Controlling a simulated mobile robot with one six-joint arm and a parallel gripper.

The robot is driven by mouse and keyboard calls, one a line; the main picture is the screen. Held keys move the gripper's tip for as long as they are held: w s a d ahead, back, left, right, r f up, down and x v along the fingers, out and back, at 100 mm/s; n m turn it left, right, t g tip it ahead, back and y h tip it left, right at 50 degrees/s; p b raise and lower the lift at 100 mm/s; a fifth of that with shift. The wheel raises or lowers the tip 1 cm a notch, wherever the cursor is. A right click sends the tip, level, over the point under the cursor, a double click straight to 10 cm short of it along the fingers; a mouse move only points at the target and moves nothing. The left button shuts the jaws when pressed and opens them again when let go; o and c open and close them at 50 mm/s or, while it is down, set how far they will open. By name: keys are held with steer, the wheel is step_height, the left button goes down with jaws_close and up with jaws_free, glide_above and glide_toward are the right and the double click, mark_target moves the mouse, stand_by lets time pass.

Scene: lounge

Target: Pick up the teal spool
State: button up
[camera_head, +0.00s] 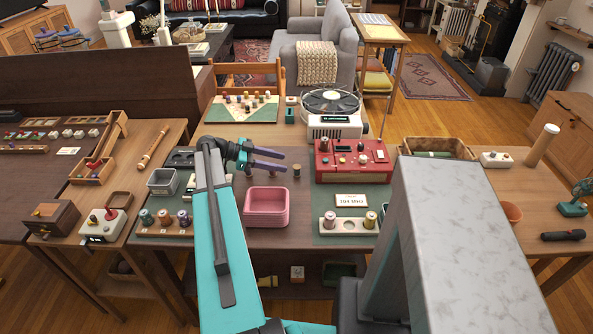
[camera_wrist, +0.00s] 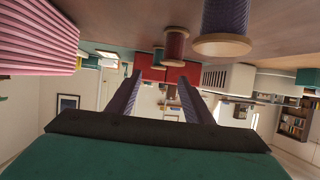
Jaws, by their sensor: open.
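In the wrist view, which is upside down, a small teal spool (camera_wrist: 158,56) stands on the table behind a red spool (camera_wrist: 175,46) and a larger purple spool (camera_wrist: 224,22). The teal one lies roughly in line with the gap between my fingers, beyond their tips. My gripper (camera_head: 284,162) is open and empty, low over the middle table, behind the pink bin (camera_head: 267,222); it also shows in the wrist view (camera_wrist: 159,78).
A rack (camera_head: 164,231) with several spools, one teal-grey, is at the front left. Another spool rack (camera_head: 347,232) is at the front right. The pink bin is close by.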

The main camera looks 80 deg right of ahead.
mark_target(297, 166)
steer(key=shift+p+x, duration=0.5)
steer(key=shift+x, duration=0.3)
steer(key=shift+a+p+x, duration=0.2)
steer(key=shift+p+x, duration=0.4)
steer(key=shift+x, duration=1.2)
steer(key=shift+f, duration=0.1)
steer(key=c, duration=1.1)
steer(key=shift+r+b, duration=1.25)
steer(key=shift+r, duration=3.75)
steer(key=shift+w, duration=0.1)
